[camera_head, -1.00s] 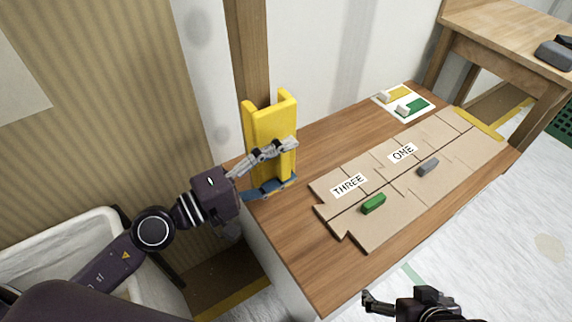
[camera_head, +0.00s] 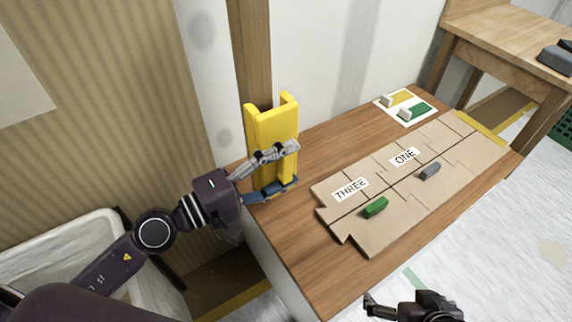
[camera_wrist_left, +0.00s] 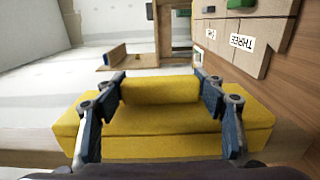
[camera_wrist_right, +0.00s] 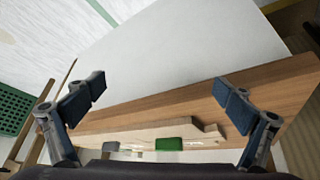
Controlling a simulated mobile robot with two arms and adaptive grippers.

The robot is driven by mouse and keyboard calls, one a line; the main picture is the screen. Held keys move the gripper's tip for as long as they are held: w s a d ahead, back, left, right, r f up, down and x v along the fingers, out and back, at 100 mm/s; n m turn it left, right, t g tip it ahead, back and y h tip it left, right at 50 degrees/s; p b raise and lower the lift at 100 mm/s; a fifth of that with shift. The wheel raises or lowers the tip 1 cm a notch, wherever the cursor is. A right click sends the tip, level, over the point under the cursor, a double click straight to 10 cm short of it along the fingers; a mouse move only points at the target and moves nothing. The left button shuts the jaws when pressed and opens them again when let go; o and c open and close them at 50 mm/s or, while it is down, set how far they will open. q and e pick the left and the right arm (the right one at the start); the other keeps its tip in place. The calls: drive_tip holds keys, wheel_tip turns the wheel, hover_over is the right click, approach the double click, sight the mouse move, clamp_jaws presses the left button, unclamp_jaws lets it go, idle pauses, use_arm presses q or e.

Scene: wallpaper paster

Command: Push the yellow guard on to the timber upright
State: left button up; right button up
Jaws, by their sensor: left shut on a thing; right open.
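The yellow guard (camera_head: 272,135) is an upright channel standing against the timber upright (camera_head: 249,50) at the back left corner of the wooden bench. Its raised sides show above my fingers, and the upright rises behind it. My left gripper (camera_head: 270,172) is shut on the guard, one finger across its front and one lower down. In the left wrist view the fingers lie at both sides of the guard's yellow raised part (camera_wrist_left: 160,90). Whether the guard is fully seated on the upright is hidden. My right gripper (camera_wrist_right: 155,95) is open and empty beyond the bench's front edge.
The wooden bench top (camera_head: 300,240) carries cardboard pieces (camera_head: 375,235) with THREE and ONE labels, a green block (camera_head: 376,207) and a grey block (camera_head: 430,171). A white card (camera_head: 405,106) lies at the back. A white bin (camera_head: 70,255) stands at the left.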

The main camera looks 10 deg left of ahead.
sight(392, 271)
use_arm(q)
drive_tip(key=shift+w+a, duration=0.1)
drive_tip(key=shift+a, duration=0.05)
use_arm(e)
drive_tip(key=shift+w+a, duration=0.25)
drive_tip(key=shift+w, duration=0.05)
use_arm(q)
drive_tip(key=shift+w, duration=0.1)
drive_tip(key=shift+a, duration=0.1)
use_arm(e)
drive_tip(key=shift+w+a+r+t, duration=0.15)
drive_tip(key=shift+w+r+t, duration=0.25)
drive_tip(key=shift+w, duration=0.15)
drive_tip(key=shift+w+a+r+t, duration=0.15)
drive_tip(key=shift+w+r+t, duration=0.25)
drive_tip(key=shift+w, duration=0.15)
use_arm(q)
drive_tip(key=shift+w+a+b, duration=0.15)
drive_tip(key=shift+w+b, duration=0.05)
drive_tip(key=shift+b, duration=0.2)
use_arm(e)
drive_tip(key=shift+w+a+r, duration=0.1)
drive_tip(key=shift+w+r, duration=0.1)
drive_tip(key=shift+w, duration=0.4)
